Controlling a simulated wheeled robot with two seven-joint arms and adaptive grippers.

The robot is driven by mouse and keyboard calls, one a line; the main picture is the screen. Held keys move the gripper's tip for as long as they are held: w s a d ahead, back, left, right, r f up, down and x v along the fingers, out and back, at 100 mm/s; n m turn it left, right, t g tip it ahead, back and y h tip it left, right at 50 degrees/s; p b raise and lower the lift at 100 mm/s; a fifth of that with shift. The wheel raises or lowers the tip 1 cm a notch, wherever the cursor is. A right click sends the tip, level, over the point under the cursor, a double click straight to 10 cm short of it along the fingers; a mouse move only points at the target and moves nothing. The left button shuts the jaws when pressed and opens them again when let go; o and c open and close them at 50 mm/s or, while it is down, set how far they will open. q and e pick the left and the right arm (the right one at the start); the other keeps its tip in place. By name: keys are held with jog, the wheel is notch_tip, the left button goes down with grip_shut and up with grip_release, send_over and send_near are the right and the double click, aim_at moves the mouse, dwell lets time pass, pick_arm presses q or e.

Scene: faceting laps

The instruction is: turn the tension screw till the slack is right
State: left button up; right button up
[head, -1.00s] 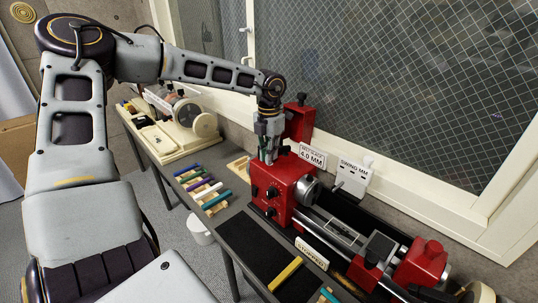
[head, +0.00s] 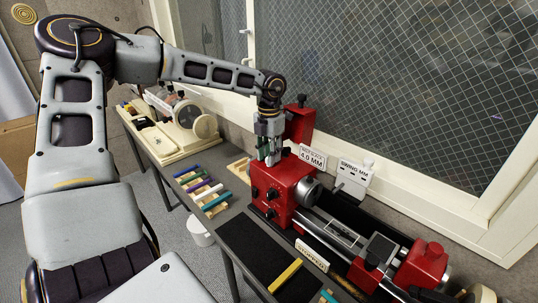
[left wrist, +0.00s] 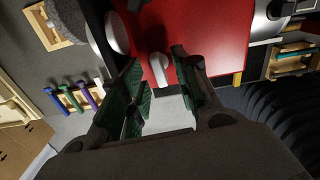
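My left gripper (head: 270,158) points down at the top of the red lathe headstock (head: 283,187). In the left wrist view the green-padded fingers (left wrist: 158,62) stand apart, with a gap between them. A pale, short bar-like piece (left wrist: 161,70) shows in that gap against the red housing (left wrist: 208,30); it may be the tension screw, and I cannot tell whether a finger touches it. A card (head: 312,157) behind the headstock reads 4.0 MM. A white gauge board (head: 354,178) marked SWING MM stands to its right. My right gripper is out of view.
A sign reading STOPPED (head: 312,254) stands at the lathe's front. A red upright housing (head: 300,122) is close behind my gripper. Coloured sticks (head: 203,185) lie on the bench to the left, near a cream machine (head: 190,125). The window wall bounds the back.

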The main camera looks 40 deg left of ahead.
pick_arm(q)
notch_tip(320, 180, up, 12)
jog(key=shift+f, duration=0.15)
dwell(0.5)
dwell(0.6)
